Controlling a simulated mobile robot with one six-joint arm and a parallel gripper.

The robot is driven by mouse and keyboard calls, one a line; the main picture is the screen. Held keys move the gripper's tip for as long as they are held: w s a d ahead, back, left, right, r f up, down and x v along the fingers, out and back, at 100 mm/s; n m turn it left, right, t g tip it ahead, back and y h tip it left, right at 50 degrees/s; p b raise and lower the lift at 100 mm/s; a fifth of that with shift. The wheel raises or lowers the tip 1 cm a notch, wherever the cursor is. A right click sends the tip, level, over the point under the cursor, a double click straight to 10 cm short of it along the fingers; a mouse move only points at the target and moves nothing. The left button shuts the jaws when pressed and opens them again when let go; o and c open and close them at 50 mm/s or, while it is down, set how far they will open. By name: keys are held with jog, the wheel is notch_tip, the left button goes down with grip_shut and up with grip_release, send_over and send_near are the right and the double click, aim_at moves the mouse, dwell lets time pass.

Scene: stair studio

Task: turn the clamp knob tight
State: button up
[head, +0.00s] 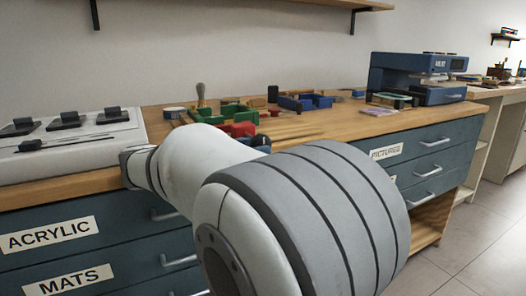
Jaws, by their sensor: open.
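Several small coloured pieces lie on the wooden worktop, and they look like clamp parts. There are green blocks (233,110), a red block (239,129) and blue blocks (318,101). My arm fills the front middle and hides part of the worktop and the near side of these pieces. My gripper does not show in this view, so its place relative to the knob is unseen.
A white panel with black-handled parts (72,142) lies at the left of the worktop (145,120). A blue machine (418,77) stands at the back right. Drawers with metal handles (434,143) are below the worktop. Shelves hang above. Open floor (472,240) lies at the right.

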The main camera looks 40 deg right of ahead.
jog(key=shift+x, duration=2.15)
jog(key=shift+w+f, duration=0.1)
jog(key=c, duration=0.8)
